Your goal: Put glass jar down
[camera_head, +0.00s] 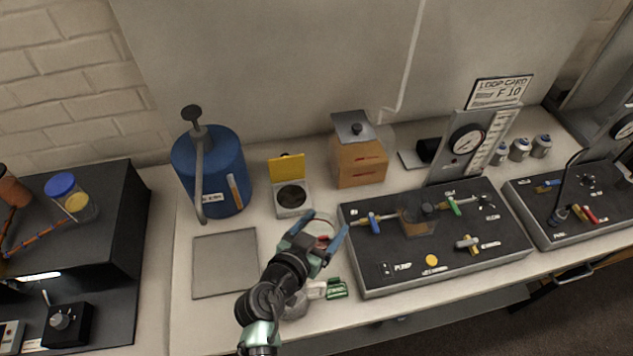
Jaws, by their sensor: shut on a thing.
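My gripper (326,226) is above the counter's front part, left of the pump panel. Its two blue fingers are spread around a clear, round-rimmed thing, which appears to be the glass jar (321,229). Only its rim and part of its wall show; my gripper and wrist hide the rest. I cannot tell whether its base touches the counter. A flat grey square mat (225,264) lies bare to the left of my gripper.
A blue cylinder (222,175) with a lever, a small unit with a yellow flap (287,164) and an orange-brown box (359,163) stand behind. The black pump panel (390,260) is close on the right. Green and white items (336,289) lie beside my wrist. A blue-lidded jar (75,205) is far left.

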